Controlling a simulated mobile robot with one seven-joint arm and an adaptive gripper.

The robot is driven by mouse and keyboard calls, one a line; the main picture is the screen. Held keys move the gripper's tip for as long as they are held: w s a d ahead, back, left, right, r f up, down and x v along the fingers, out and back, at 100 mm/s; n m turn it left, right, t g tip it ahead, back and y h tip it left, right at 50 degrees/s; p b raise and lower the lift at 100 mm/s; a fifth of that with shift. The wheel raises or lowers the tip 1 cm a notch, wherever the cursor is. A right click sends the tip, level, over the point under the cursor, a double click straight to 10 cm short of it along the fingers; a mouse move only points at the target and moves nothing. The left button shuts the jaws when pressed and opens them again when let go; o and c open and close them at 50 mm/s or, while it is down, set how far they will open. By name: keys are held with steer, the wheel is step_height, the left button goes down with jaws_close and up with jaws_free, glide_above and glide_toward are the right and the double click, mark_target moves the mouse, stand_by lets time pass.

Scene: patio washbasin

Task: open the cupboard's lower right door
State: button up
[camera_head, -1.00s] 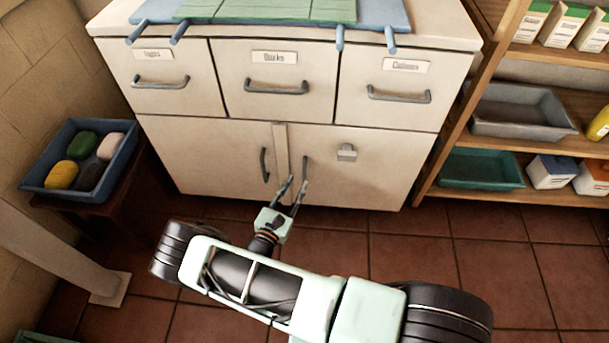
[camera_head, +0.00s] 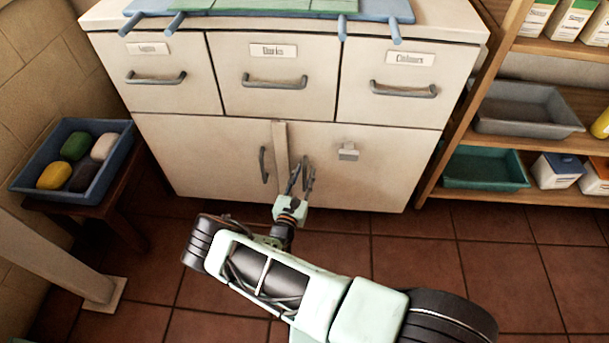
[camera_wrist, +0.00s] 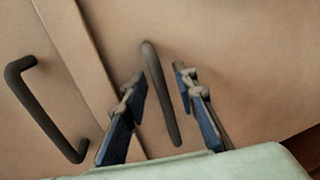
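The cupboard's lower right door (camera_head: 385,175) is shut, flush with the front. Its upright grey handle (camera_wrist: 160,92) lies between my gripper's two fingers in the wrist view, with a gap on each side. In the head view my fingers mostly hide that handle. My gripper (camera_head: 301,172) is open, its fingers reaching to the door beside the centre strip. It also shows in the wrist view (camera_wrist: 158,78). The lower left door (camera_head: 205,155) is shut too, with its own handle (camera_wrist: 45,110) left of my gripper in the wrist view.
A raised vertical strip (camera_head: 281,150) stands between the doors, close to my gripper. A small grey latch-like fitting (camera_head: 348,151) sits on the right door. Drawers with handles lie above. A shelf unit (camera_head: 470,192) stands close on the right; a stool with a blue tray (camera_head: 112,172) is left.

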steer(key=shift+w, duration=0.25)
jaws_close()
steer(key=shift+s, duration=0.15)
stand_by(0.4)
